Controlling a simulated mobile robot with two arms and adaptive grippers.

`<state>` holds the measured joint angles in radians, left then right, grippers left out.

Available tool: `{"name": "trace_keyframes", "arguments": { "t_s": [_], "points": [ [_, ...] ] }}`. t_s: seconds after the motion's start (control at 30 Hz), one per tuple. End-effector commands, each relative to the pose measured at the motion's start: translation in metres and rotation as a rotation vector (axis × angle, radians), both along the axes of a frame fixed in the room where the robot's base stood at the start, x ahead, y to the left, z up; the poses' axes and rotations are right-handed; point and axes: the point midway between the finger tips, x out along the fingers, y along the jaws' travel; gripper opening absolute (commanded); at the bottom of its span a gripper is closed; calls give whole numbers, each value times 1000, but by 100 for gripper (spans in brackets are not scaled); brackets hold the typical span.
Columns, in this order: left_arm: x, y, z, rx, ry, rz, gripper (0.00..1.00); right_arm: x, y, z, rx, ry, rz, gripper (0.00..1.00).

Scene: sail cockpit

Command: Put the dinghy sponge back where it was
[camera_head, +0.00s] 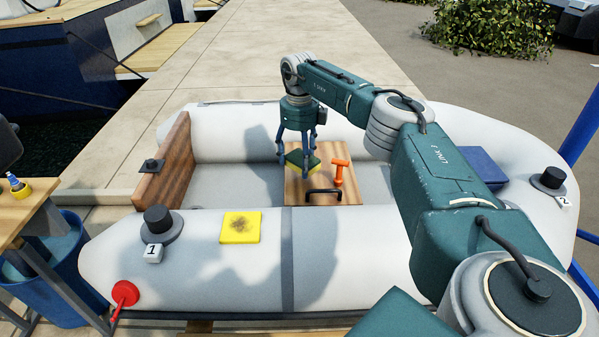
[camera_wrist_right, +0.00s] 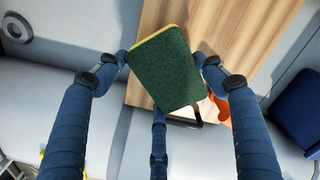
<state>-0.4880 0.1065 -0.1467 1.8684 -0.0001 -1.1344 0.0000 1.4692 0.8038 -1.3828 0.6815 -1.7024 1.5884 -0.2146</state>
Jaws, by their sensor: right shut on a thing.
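The dinghy sponge (camera_head: 303,162), a block with a dark green face and yellow sides, is in my right gripper (camera_head: 298,160), over the left part of a wooden board (camera_head: 294,194) inside the grey dinghy. My right gripper's fingers are shut on the sponge. In the right wrist view the sponge (camera_wrist_right: 163,68) sits between the blue fingers, its green face towards the camera, with the board (camera_wrist_right: 235,50) behind it. I cannot tell whether the sponge touches the board. My left gripper is not in view.
An orange-handled tool (camera_head: 340,172) and a black handle (camera_head: 325,192) are on the board. A yellow square (camera_head: 240,227) with a dark smudge lies on the dinghy's near tube. A blue item (camera_head: 482,168) is at the right. A wooden panel (camera_head: 165,165) stands at the left end.

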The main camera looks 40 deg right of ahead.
Motion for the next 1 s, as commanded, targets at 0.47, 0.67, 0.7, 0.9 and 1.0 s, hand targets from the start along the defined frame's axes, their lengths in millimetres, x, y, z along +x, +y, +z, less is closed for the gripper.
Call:
{"name": "trace_keyframes", "arguments": {
  "t_s": [0.47, 0.67, 0.7, 0.9, 1.0],
  "points": [
    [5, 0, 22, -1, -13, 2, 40, 0, 0, -39, 0, 1, 1, 48],
    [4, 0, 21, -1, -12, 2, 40, -1, 0, -42, 0, 3, 1, 48],
    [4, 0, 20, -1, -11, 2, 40, -1, 0, -42, 0, 2, 1, 74],
    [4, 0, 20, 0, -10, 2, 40, -1, 0, -42, 0, 2, 1, 87],
    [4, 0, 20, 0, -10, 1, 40, -1, 0, -42, 0, 2, 1, 87]
  ]
}}
